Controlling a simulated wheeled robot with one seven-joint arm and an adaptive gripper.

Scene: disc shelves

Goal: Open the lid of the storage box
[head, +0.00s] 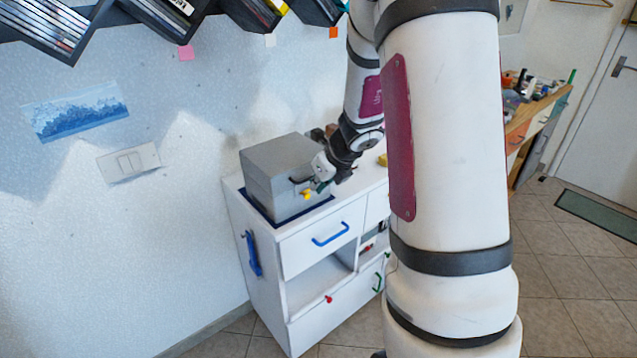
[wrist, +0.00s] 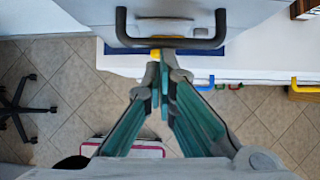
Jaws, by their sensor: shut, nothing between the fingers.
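The grey storage box (head: 270,185) stands on the left end of a white cabinet, and its lid (head: 285,150) looks closed. In the wrist view the box (wrist: 190,8) fills the top, with a black bar handle (wrist: 170,42) across its front. My gripper (head: 312,190) is in front of the box, at its front right side. In the wrist view its teal fingers meet at the tips (wrist: 162,62), just below the handle, with nothing held. A small yellow part (wrist: 155,53) shows by the fingertips. Whether the tips touch the handle is unclear.
The white cabinet (head: 270,270) has a blue-handled drawer (head: 322,240) and an open compartment below the box. Small items stand behind my wrist on its top. Disc shelves (head: 150,15) hang above on the wall. Tiled floor (head: 560,250) is free at right.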

